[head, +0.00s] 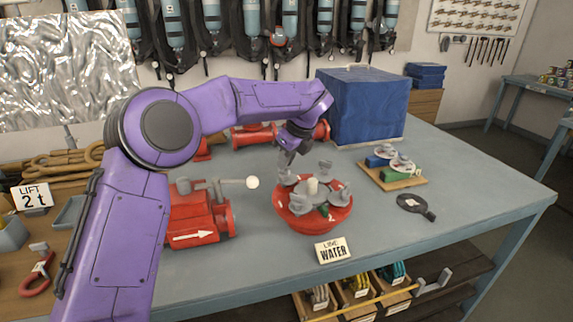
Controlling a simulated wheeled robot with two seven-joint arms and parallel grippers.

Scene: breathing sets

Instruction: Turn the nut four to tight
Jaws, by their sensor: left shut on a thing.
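A round red flanged fitting (316,224) stands on the blue-grey bench. It has a pale stub at its centre and several grey pieces standing around its rim. My left gripper (285,176) reaches down from behind and is shut at the back-left part of the rim. The nut between its fingers is mostly hidden, and I cannot read any number on it. A small green piece shows at the front of the fitting. My right gripper is not in view.
A red valve with a white arrow (200,213) and a white-knobbed lever stands left of the fitting. A blue covered box (362,105) is behind. A wooden board with gauges (392,171) and a dark round tool (415,206) lie right. A WATER sign (333,251) stands in front.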

